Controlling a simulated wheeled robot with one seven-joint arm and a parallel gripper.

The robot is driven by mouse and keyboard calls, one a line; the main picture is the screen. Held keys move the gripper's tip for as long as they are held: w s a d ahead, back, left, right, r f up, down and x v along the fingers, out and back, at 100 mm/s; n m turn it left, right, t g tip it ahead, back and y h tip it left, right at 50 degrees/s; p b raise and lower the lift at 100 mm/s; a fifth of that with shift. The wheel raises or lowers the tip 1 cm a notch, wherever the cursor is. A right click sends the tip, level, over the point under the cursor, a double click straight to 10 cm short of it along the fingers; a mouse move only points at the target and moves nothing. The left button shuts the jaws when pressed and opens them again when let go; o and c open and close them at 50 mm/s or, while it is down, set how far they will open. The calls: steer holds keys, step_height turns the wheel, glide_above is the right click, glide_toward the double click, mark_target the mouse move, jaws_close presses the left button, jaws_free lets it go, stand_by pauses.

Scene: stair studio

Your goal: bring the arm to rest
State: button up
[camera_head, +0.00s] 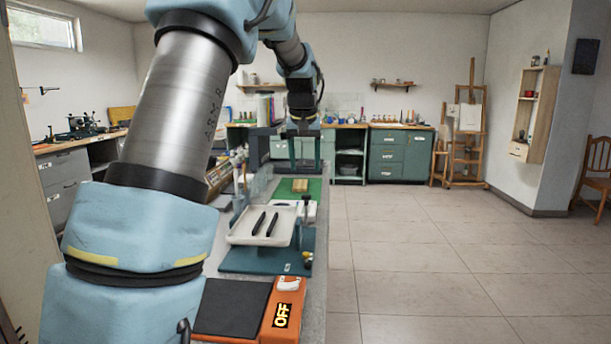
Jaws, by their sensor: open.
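My arm rises from the lower left of the head view and reaches forward over a long workbench (318,270). My gripper (292,158) is at its far end, pointing down with its fingers apart. No object shows between the fingers. It hangs above the far part of the bench, around a green mat (311,189) with a small yellowish block (300,185) on it. I cannot tell the exact height of the gripper above the mat.
Open tiled floor (430,250) lies right. Green cabinets (400,155) and an easel (471,135) stand behind.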

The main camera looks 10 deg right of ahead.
steer(key=shift+r, duration=0.15)
steer(key=s+a+f, duration=0.5)
steer(key=s+a, duration=0.1)
steer(key=s, duration=0.3)
steer(key=s+a+f+n+g, duration=0.1)
steer(key=s+a+f, duration=0.4)
steer(key=s+a, duration=0.2)
steer(key=s+a+f+g, duration=0.1)
steer(key=s+a+f, duration=0.5)
steer(key=s, duration=0.5)
steer(key=shift+a+n+y, duration=0.3)
steer(key=shift+a+y, duration=0.1)
steer(key=shift+a, duration=0.05)
steer(key=shift+f, duration=0.1)
stand_by(0.4)
